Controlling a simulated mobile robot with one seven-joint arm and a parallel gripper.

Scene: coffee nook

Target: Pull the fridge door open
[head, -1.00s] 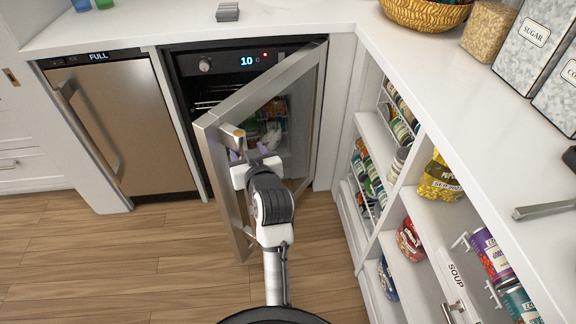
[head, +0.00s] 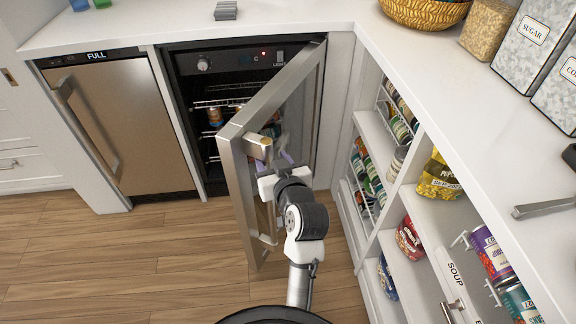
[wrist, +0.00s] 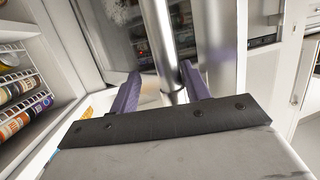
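The fridge (head: 190,88) stands under the counter with its glass door (head: 301,95) swung well out, hinged on the right. The door's metal handle (head: 257,149) runs down its outer face; it also shows as an upright bar in the wrist view (wrist: 156,38). My gripper (head: 283,162) is at the handle on the door's outer side. In the wrist view its two purple fingers (wrist: 160,72) stand apart with the bar between them. A gap shows left of the bar, and the bar is close to the right finger; I cannot tell if they touch.
Wire racks with cans (head: 215,115) show inside the fridge. A closed brown-fronted appliance (head: 120,125) stands to the left. Open shelves of jars and packets (head: 440,180) are close on the right of my arm. The wooden floor (head: 130,255) in front is clear.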

